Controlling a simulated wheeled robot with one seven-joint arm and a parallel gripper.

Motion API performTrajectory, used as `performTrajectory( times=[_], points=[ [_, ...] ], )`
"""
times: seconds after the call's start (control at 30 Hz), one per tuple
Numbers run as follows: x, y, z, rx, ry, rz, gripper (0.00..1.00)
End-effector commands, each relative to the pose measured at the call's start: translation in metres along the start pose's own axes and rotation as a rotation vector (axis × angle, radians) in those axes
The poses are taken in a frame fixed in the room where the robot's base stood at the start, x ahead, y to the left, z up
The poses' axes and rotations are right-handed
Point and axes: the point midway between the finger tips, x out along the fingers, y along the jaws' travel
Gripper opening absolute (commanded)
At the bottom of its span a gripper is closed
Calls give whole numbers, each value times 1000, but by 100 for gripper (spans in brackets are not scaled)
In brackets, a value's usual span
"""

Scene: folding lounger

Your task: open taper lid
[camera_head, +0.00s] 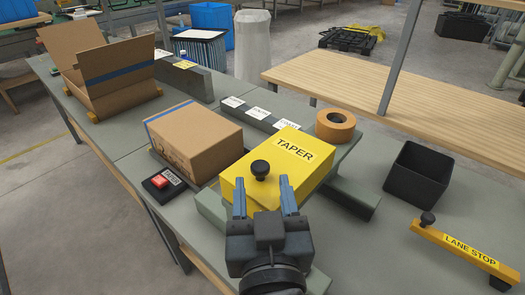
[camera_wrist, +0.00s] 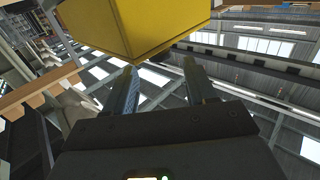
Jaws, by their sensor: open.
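The yellow taper lid (camera_head: 285,165) marked TAPER is on top of the taper machine on the grey bench. A black knob (camera_head: 260,169) stands on the lid's near left part. My gripper (camera_head: 264,190) is open and empty in the head view, at the lid's near edge, with its fingers pointing toward the knob. I cannot tell whether the fingers touch the lid. In the wrist view the yellow lid (camera_wrist: 135,25) fills the top, beyond the fingertips of my gripper (camera_wrist: 160,75).
A closed carton (camera_head: 195,140) stands left of the lid, with a red button box (camera_head: 161,182) in front. A tape roll (camera_head: 335,125) is behind the lid. A black bin (camera_head: 418,176) and the yellow LANE STOP bar (camera_head: 465,248) are at right. An open carton (camera_head: 105,75) stands back left.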

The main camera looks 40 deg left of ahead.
Motion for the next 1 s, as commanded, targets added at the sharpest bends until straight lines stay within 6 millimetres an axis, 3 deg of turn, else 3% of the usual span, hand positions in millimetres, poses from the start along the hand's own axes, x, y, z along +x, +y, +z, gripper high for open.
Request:
performTrajectory(
  times=[0.5, 0.9, 1.0],
  points=[
    [67, 0, -2, 0, 1, -1, 56],
    [76, 0, 0, 0, 0, -1, 56],
    [76, 0, 0, 0, 0, -1, 48]
  ],
)
